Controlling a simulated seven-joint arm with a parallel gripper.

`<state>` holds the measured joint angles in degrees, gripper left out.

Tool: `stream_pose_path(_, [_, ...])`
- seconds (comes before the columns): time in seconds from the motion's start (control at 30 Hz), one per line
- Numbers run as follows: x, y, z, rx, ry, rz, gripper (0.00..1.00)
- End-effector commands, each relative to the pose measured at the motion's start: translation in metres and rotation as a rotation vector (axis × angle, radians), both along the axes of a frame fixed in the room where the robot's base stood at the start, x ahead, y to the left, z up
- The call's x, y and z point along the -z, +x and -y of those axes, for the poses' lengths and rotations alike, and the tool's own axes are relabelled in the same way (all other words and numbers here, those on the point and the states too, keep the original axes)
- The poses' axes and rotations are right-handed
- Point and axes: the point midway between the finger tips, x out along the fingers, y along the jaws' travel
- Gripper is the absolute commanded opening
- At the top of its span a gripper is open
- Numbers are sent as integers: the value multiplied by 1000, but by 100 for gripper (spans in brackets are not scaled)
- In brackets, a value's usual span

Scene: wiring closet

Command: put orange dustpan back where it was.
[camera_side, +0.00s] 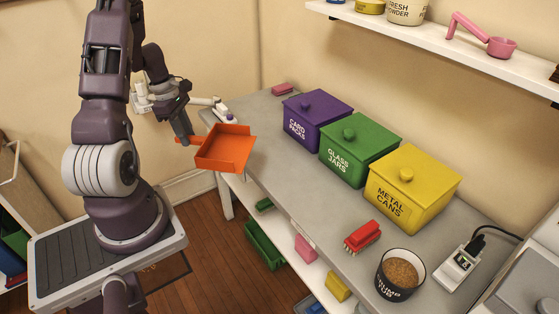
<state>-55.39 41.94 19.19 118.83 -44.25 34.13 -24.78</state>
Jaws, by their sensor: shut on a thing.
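The orange dustpan (226,147) is in the side view, left of the bench's far end. My gripper (187,140) is shut on the dustpan's handle at its left end. The dustpan's open pan faces up and to the right. It appears held in the air at the bench's near left edge; I cannot tell whether it touches the bench. My fingertips partly hide the handle.
The grey bench (262,160) carries purple (318,122), green (359,150) and yellow (411,187) lidded boxes, a red brush (362,236) and a tub (400,274). A lower shelf holds a green bin (264,245). Wooden floor lies open below the dustpan.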

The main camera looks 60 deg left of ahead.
Motion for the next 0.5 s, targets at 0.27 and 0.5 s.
stream_pose_path(0.27, [65,0,2,-2,-6,-2,0])
stream_pose_path(0.5, [85,26,-1,7,2,5,0])
